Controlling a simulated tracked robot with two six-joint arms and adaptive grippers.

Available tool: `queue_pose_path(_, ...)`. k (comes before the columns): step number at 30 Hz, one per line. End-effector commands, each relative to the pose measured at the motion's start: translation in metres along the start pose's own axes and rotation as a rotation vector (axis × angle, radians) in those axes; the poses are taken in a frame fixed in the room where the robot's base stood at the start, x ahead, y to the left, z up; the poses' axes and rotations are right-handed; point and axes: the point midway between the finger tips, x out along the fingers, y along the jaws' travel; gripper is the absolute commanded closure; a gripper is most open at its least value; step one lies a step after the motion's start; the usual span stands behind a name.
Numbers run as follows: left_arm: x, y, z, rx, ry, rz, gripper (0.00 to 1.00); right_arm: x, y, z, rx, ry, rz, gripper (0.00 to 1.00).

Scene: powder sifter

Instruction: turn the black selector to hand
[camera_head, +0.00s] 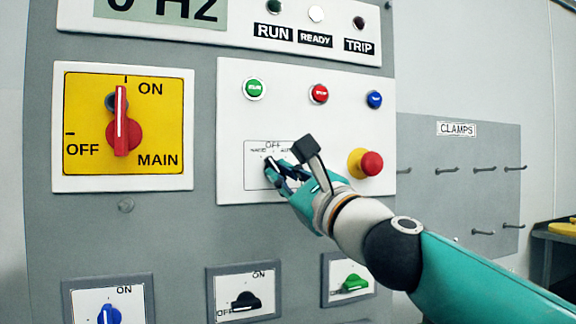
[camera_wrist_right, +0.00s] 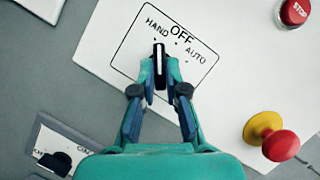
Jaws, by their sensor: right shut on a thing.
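The black selector (camera_wrist_right: 160,62) sits on a white label plate marked HAND, OFF and AUTO. My right gripper (camera_wrist_right: 160,78) is shut on it, with one finger on each side of the knob. Its white pointer line is turned left of OFF, toward the HAND mark. In the head view the selector (camera_head: 269,163) is partly hidden by my right gripper (camera_head: 279,172), and its pointer leans up and left. My left gripper is in neither view.
A red and yellow mushroom button (camera_head: 371,163) stands out right of the gripper. Green (camera_head: 254,88), red (camera_head: 319,94) and blue (camera_head: 375,100) buttons sit above. The red main switch (camera_head: 121,120) is left. Smaller selectors, including a black one (camera_head: 244,300), are below.

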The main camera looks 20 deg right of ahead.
Motion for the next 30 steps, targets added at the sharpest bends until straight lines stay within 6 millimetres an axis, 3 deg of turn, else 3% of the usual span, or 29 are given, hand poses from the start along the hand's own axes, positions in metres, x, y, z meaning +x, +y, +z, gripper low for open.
queue_pose_path(10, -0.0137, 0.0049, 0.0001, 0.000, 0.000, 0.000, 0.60, 0.0006, -0.0036, 0.0013, -0.135, 0.001, 0.052, 1.00)
queue_pose_path(25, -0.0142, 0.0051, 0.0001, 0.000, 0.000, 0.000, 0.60, 0.0003, -0.0027, 0.0004, -0.155, 0.000, 0.059, 1.00)
queue_pose_path(26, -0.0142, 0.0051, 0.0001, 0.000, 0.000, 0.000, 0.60, 0.0003, -0.0026, 0.0004, -0.155, 0.000, 0.059, 0.83)
queue_pose_path(30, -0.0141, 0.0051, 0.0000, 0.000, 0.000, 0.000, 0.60, 0.0004, -0.0017, 0.0001, -0.155, 0.001, 0.062, 0.62)
